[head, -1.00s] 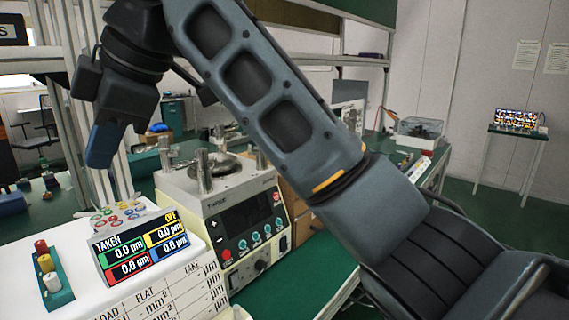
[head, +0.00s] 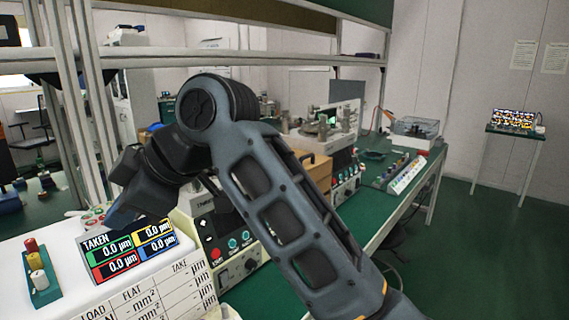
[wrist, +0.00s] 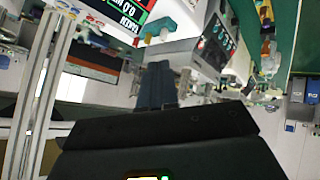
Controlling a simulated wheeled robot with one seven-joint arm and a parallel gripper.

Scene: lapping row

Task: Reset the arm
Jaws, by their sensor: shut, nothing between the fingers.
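My arm reaches up from the bottom right of the head view and bends down to the left at its elbow. My gripper (head: 122,208) hangs at the left, in front of the display reading TAKEN (head: 126,249). In the wrist view my gripper (wrist: 158,68) is shut, its blue-grey fingers together with nothing between them. The picture there is turned over, and the display (wrist: 122,12) shows at the top. I cannot tell how far the fingertips are from the display.
A white box with a printed table (head: 160,288) carries the display and a rack with red, yellow and white pegs (head: 39,275). A lapping machine (head: 233,245) stands behind my arm. Metal posts (head: 92,110) rise at the left. Green floor (head: 480,250) is clear at the right.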

